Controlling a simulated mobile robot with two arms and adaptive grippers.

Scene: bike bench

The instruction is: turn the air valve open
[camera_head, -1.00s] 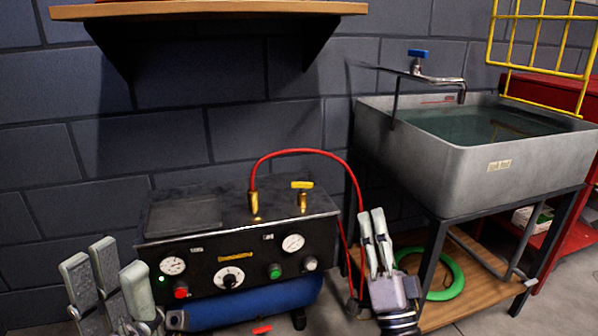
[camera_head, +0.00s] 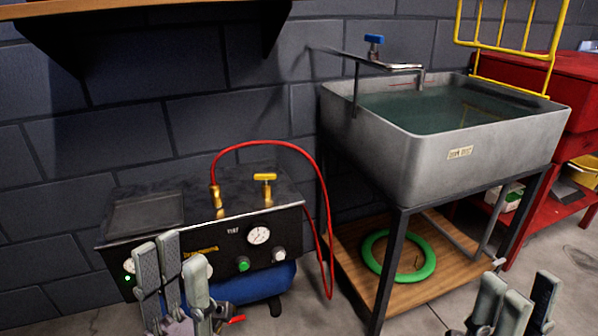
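The air valve (camera_head: 265,189) has a yellow bar handle on a brass stem. It stands on top of the dark compressor box (camera_head: 165,240), near its right end. The handle lies crosswise, about level in the picture. My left gripper (camera_head: 179,262) is in front of the compressor's left part, below and left of the valve, fingers up. It is open and empty, apart from the valve, and hides part of the front panel. My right gripper (camera_head: 515,298) is at the lower right, far from the valve, with its fingers spread and empty.
A red hose (camera_head: 270,142) arches from a brass fitting (camera_head: 215,197) left of the valve and hangs down on the right. A grey sink (camera_head: 440,160) full of water stands right. A shelf (camera_head: 130,10) overhangs the compressor. A green ring (camera_head: 375,262) lies under the sink.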

